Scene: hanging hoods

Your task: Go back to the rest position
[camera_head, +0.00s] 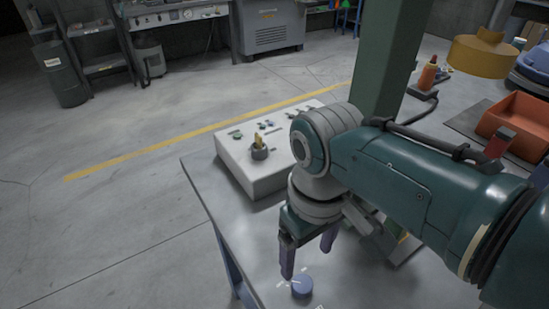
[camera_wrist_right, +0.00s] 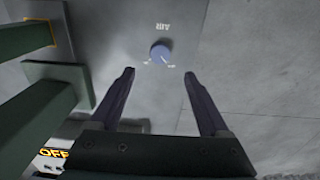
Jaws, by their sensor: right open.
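My right gripper (camera_head: 307,258) is open and empty, pointing down above the grey table (camera_head: 215,185). In the right wrist view its two dark fingers (camera_wrist_right: 158,88) stand apart. A round blue-purple knob (camera_head: 302,287) sits on the table just beyond the fingertips. It also shows in the right wrist view (camera_wrist_right: 160,54), with white marks and the word AIR beside it, and no finger touches it there. My left gripper is not in view.
A white control box (camera_head: 248,170) with buttons and a selector knob stands on the table beside my right arm. A green post (camera_head: 385,60) rises behind it. An orange bin (camera_head: 515,118) is at the right. The floor at left is open, with a yellow line.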

